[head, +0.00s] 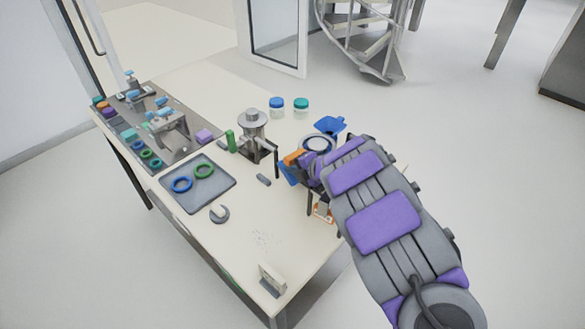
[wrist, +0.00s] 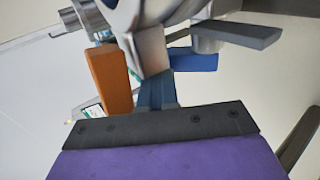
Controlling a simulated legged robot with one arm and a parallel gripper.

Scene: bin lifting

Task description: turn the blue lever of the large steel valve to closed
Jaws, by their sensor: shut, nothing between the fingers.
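The large steel valve (head: 317,144) is at the right edge of the table, with its round, pale top facing up. Its steel body (wrist: 150,48) fills the top middle of the wrist view. A blue piece (head: 330,125) shows behind the valve, and another blue part (head: 288,172) shows at its lower left. Blue also shows under the steel in the wrist view (wrist: 195,63); I cannot tell which piece is the lever. My gripper (head: 306,161) is shut and empty, close beside the valve. Its fingertips are partly hidden, and I cannot tell whether they touch.
An orange block (wrist: 108,80) stands close by in the wrist view. A steel pot-like fitting (head: 253,128) stands left of the valve, with two lidded jars (head: 289,106) behind. A grey tray (head: 197,182) holds rings. The front of the table is mostly clear.

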